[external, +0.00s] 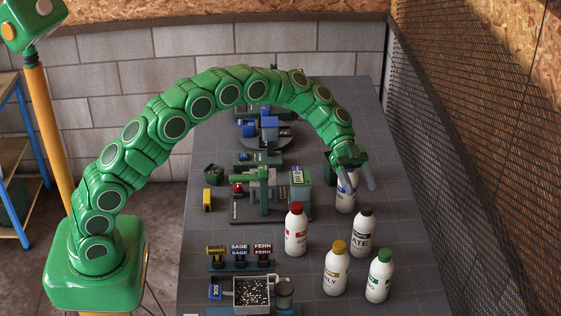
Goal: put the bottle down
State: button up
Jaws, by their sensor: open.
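My gripper (358,178) is open at the end of the green arm, at the right side of the table. A white bottle with a blue label (345,202) stands upright on the table directly under and beside the fingers. The gripper hides its top. One finger shows to the right of this bottle; I cannot tell whether it touches. Other white bottles stand upright in front: one with a red cap (296,232), one with a black cap (361,236), one with a yellow cap (335,270) and one with a green cap (379,277).
Left of the bottles is a green and grey machine (262,190). Nearer the front are a row of labelled blocks (240,256) and a tray of dark speckled soil (252,292). A turntable with blue parts (266,132) is at the back.

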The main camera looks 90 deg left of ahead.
jog(key=s+d+r+n+g+y, duration=0.2)
jog(key=s+d+r+n, duration=0.15)
jog(key=s+d, duration=0.6)
jog(key=s+d+r+n+g+y, duration=0.25)
jog(key=s+d+r, duration=0.2)
jog(key=s, duration=1.05)
jog(key=s+a+f+n+y, duration=0.1)
jog(key=s+a+n+y, duration=0.1)
jog(key=s, duration=1.4)
jog(key=s+a+f+n+g+y, duration=0.1)
jog(key=s+n+y, duration=0.4)
jog(key=s, duration=1.2)
jog(key=shift+a+y, duration=0.55)
jog(key=shift+a, duration=0.15)
